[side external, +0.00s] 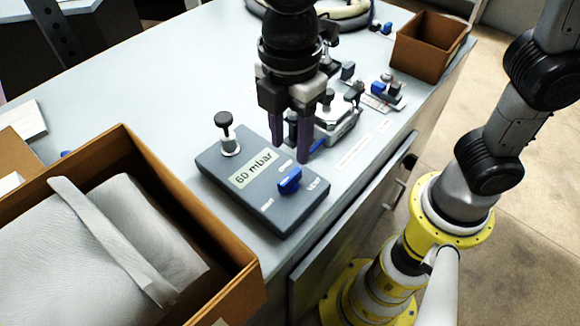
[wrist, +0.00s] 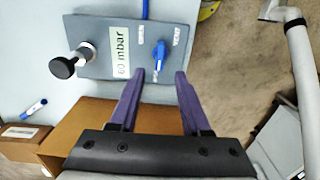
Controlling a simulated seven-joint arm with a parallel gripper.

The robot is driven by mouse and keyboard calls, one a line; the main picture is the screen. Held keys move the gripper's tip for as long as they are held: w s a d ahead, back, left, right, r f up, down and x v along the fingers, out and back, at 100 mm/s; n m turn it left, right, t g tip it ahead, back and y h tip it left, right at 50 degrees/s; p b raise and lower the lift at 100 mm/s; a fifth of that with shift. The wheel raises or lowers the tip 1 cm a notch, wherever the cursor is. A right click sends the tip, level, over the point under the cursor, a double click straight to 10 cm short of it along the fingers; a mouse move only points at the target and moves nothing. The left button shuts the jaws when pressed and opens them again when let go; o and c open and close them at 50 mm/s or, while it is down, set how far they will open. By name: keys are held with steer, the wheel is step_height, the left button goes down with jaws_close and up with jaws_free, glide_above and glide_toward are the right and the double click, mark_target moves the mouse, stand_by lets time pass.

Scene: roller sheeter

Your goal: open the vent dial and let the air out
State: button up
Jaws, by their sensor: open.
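The vent dial is a blue knob (side external: 289,181) on a grey control box (side external: 238,193) that lies on the table. The box's label reads "60 mbar" (side external: 254,170). A black knob on a metal stem (side external: 227,134) stands at the box's other end. My gripper (side external: 291,155) is open and empty, its purple fingers pointing down above the box, near the blue dial. In the wrist view the blue dial (wrist: 160,52) lies ahead of the fingertips (wrist: 167,74), roughly between their lines and slightly left. No contact with the dial shows.
A large brown box (side external: 215,290) with white wrapped material stands at the front left. Metal fixtures (side external: 338,122) sit behind the control box. A small brown bin (side external: 428,48) is at the back right. A blue marker (wrist: 34,107) lies on the table.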

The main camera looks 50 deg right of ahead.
mark_target(290, 176)
step_height(290, 176, down, 8)
steer(key=shift+r, duration=0.25)
jaws_close()
stand_by(0.3)
